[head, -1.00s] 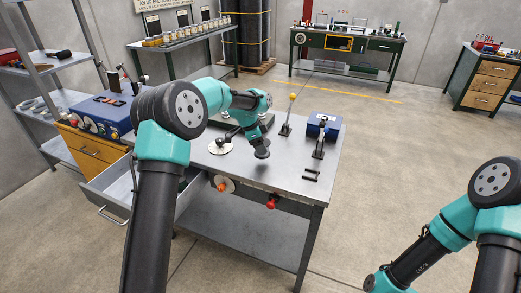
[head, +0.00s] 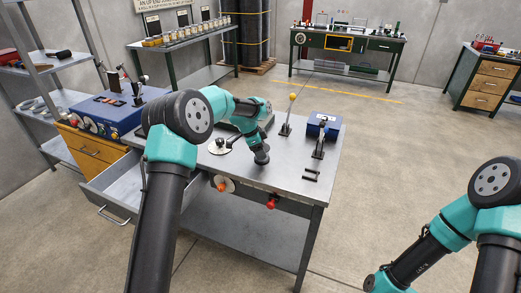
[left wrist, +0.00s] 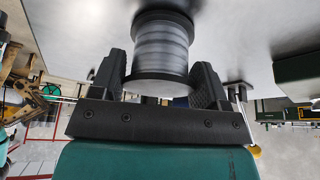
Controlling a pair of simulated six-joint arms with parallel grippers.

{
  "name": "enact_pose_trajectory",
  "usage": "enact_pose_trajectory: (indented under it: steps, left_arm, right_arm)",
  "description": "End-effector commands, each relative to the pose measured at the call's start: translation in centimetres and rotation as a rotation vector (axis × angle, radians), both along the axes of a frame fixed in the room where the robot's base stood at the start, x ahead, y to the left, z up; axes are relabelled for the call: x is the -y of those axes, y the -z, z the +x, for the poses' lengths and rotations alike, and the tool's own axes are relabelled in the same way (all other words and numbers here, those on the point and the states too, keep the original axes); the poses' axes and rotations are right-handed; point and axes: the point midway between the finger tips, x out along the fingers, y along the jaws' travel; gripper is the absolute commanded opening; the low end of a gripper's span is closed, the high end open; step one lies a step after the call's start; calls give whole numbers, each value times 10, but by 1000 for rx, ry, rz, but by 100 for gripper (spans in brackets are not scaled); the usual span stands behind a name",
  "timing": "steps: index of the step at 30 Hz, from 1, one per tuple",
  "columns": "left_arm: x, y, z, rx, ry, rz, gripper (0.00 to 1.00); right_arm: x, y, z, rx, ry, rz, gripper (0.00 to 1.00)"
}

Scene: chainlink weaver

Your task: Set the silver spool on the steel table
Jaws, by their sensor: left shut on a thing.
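The silver spool (left wrist: 161,45) has a ribbed silver drum between dark end flanges. My left gripper (left wrist: 160,82) is shut on it, with a dark finger on each side. In the head view my left gripper (head: 260,153) points down over the middle of the steel table (head: 282,178), near its front edge. The spool is not clearly told apart from the dark gripper there. The table's grey top also fills the upper left wrist view (left wrist: 70,30), close to the spool's far flange. I cannot tell whether they touch. My right arm shows at the right, but its gripper is out of view.
A round white plate with a black handle (head: 219,146) lies left of the gripper. A yellow-tipped lever (head: 289,112), a blue box (head: 324,125) and a black clamp (head: 319,146) stand at the right. A drawer (head: 112,196) is open at front left. The front right tabletop is mostly bare.

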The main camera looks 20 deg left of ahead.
Motion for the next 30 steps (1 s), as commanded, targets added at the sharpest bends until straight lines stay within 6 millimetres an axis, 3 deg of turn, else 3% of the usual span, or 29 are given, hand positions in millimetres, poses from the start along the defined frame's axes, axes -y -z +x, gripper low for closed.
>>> enact_pose_trajectory:
  steps: [8, 9, 17, 30]
  left_arm:
    - [0, 2, 0, 1, 0, 0, 30]
    - [0, 3, 0, 0, 0, 0, 70]
    - [0, 3, 0, 0, 0, 0, 94]
    - [-3, -8, -1, 2, -1, 0, 94]
  right_arm:
    - [0, 0, 0, 0, 0, 0, 43]
    - [0, 0, 0, 0, 0, 0, 43]
    - [0, 0, 0, 0, 0, 0, 43]
    - [0, 0, 0, 0, 0, 0, 43]
